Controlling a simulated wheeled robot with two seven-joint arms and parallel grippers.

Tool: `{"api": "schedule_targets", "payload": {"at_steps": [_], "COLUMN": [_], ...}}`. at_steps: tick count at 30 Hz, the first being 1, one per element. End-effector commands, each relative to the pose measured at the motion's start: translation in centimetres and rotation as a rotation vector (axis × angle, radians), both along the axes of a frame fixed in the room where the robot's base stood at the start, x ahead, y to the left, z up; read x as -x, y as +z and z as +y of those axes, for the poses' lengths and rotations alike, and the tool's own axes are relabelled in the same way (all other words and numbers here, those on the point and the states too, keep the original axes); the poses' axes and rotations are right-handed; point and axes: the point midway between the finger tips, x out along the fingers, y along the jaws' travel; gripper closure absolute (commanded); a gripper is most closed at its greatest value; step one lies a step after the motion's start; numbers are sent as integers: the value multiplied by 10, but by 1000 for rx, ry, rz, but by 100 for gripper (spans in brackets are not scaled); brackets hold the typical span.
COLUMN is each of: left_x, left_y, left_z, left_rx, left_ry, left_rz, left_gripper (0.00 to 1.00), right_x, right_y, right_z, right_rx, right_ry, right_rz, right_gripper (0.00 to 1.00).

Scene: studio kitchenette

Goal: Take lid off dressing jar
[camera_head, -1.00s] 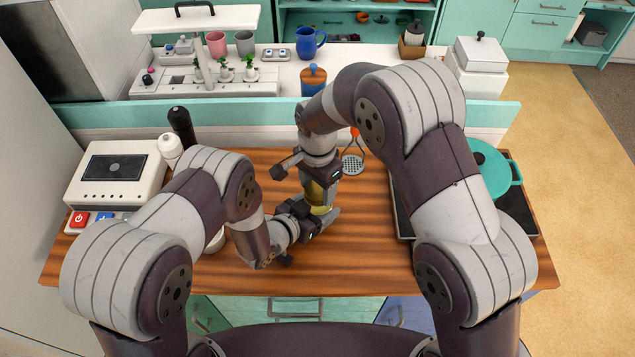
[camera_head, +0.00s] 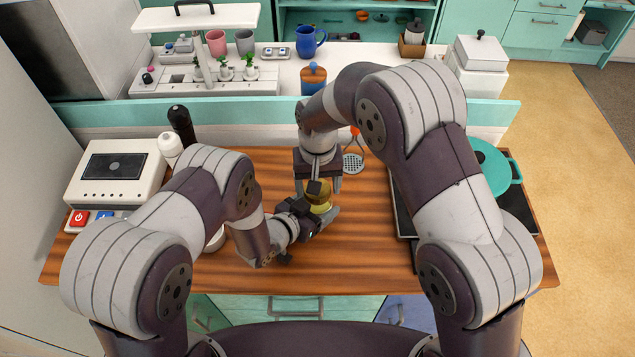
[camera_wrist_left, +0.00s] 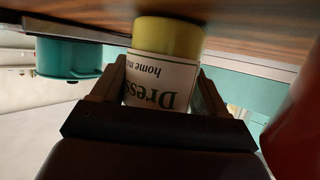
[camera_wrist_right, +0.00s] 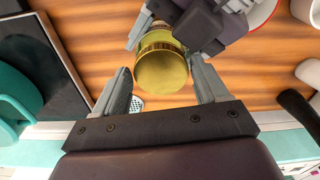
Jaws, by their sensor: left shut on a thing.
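The dressing jar (camera_wrist_left: 165,80) stands on the wooden counter, yellowish with a white label that reads upside down in the left wrist view. Its round gold lid (camera_wrist_right: 161,72) is on top; the lid also shows in the head view (camera_head: 318,190). My left gripper (camera_head: 322,220) is shut around the jar's body from the side. My right gripper (camera_head: 318,188) is above the jar, pointing down. In the right wrist view its fingers (camera_wrist_right: 165,88) are spread on either side of the lid with gaps, and hold nothing.
A teal pot (camera_head: 494,168) stands on the cooktop at the right. A skimmer (camera_head: 353,163) lies behind the jar. A white appliance (camera_head: 117,172), a white bottle (camera_head: 170,148) and a dark mill (camera_head: 181,125) are at the left.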

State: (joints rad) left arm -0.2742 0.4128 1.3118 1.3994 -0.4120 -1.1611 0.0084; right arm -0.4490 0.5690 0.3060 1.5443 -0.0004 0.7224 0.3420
Motion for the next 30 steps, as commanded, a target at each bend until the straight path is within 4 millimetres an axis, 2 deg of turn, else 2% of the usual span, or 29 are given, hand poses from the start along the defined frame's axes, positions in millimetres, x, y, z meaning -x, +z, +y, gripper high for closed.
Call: {"api": "schedule_targets", "payload": {"at_steps": [9,15,22,23,30], "left_x": [-1,-1,-1,-1,-1], "left_y": [1,1,1,1,1], "left_z": [0,0,0,0,-1], "left_rx": [1,1,1,1,1], "left_ry": [0,-1,-1,-1,-2], "left_rz": [-2,-3,-3,-3,-3], "left_gripper": [100,100,100,100,100], "right_x": [0,-1,-3,-5,-3], "right_y": [1,32,54,60,80], "right_z": [0,1,2,3,2], "right_rx": [-1,-2,-10,-13,-13], "right_ry": [-2,-2,-8,-48,-648], "right_rz": [-1,-4,-18,-25,-13], "right_gripper": [13,13,17,17,17]}}
